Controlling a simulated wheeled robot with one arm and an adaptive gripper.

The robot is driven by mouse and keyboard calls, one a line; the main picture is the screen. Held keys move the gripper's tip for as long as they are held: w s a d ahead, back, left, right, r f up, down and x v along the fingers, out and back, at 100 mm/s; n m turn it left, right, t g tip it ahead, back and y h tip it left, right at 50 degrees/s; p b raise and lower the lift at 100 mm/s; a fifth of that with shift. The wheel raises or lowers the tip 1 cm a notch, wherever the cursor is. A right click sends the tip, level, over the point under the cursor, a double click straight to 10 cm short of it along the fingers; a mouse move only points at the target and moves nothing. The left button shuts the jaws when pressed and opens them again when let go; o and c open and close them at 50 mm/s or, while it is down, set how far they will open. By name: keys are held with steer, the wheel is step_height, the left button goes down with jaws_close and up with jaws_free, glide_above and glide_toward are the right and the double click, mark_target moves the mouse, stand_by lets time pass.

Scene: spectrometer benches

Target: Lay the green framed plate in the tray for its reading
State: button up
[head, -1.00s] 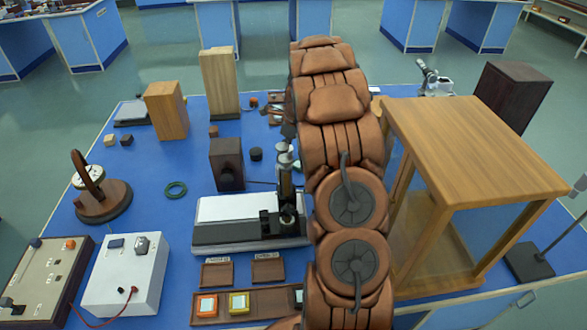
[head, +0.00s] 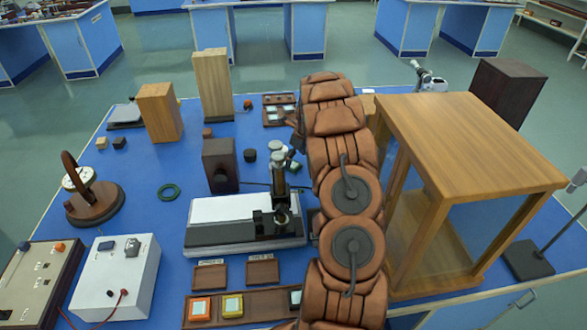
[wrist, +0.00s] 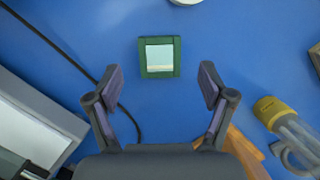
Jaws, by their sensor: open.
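The green framed plate (wrist: 160,57) lies flat on the blue bench top in the wrist view, with a pale square in its middle. Two small brown trays with labels, left (head: 210,276) and right (head: 263,271), sit empty in front of the instrument. My arm hides much of the gripper in the head view.
A long brown rack (head: 263,305) holds orange (head: 200,308) and yellow (head: 232,306) framed plates and a partly hidden one. The white-topped instrument (head: 235,208) stands behind the trays. A wooden frame table (head: 470,145) stands right. A yellow-collared glass piece (wrist: 285,125) and black cable (wrist: 70,55) flank the gripper.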

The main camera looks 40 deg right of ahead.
mark_target(293, 164)
steer(key=x, duration=0.3)
steer(key=shift+f, duration=0.2)
steer(key=shift+c, duration=0.3)
steer(key=shift+r, duration=0.1)
steer(key=c, duration=1.3)
